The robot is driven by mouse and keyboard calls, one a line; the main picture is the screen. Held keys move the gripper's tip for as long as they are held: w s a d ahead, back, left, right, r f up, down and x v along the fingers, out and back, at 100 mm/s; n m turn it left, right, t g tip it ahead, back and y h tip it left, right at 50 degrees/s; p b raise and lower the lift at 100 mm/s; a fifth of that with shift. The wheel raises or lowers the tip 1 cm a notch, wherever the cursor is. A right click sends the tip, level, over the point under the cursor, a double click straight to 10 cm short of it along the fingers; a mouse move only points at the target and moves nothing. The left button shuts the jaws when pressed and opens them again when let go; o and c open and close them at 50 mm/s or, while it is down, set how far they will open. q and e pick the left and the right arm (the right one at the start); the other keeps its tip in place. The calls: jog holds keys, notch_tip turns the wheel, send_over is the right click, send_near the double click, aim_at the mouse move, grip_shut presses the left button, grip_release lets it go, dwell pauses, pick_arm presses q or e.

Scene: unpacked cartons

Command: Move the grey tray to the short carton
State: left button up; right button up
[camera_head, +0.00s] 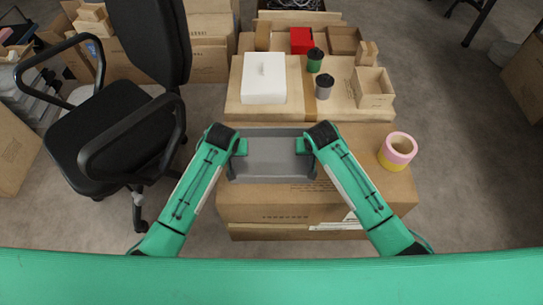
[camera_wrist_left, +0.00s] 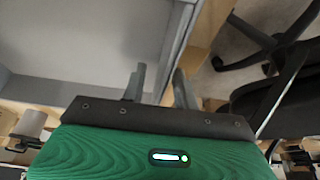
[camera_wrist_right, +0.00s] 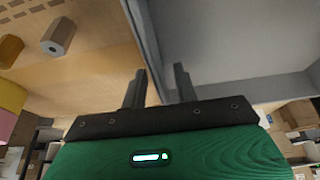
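The grey tray (camera_head: 272,160) is a shallow rectangular tray on top of the nearest carton (camera_head: 265,205), level as far as I can see. My left gripper (camera_head: 240,147) is at its left end and my right gripper (camera_head: 303,146) at its right end. In the left wrist view, the fingers (camera_wrist_left: 158,88) stand apart on either side of the tray wall (camera_wrist_left: 178,45). In the right wrist view, the fingers (camera_wrist_right: 160,87) also straddle a tray wall (camera_wrist_right: 150,45), with a gap showing. A second carton (camera_head: 310,107) stands just behind; I cannot tell which carton is the short one.
The carton behind carries a white box (camera_head: 264,84), a green cup (camera_head: 315,59), a grey cup (camera_head: 324,86) and an open box (camera_head: 373,88). A pink and yellow roll (camera_head: 397,151) sits right of the tray. A black office chair (camera_head: 110,130) stands close on the left.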

pick_arm(q)
grip_shut()
pick_arm(e)
grip_shut()
pick_arm(q)
jog(key=shift+r, duration=0.2)
pick_arm(e)
jog(key=shift+r, duration=0.2)
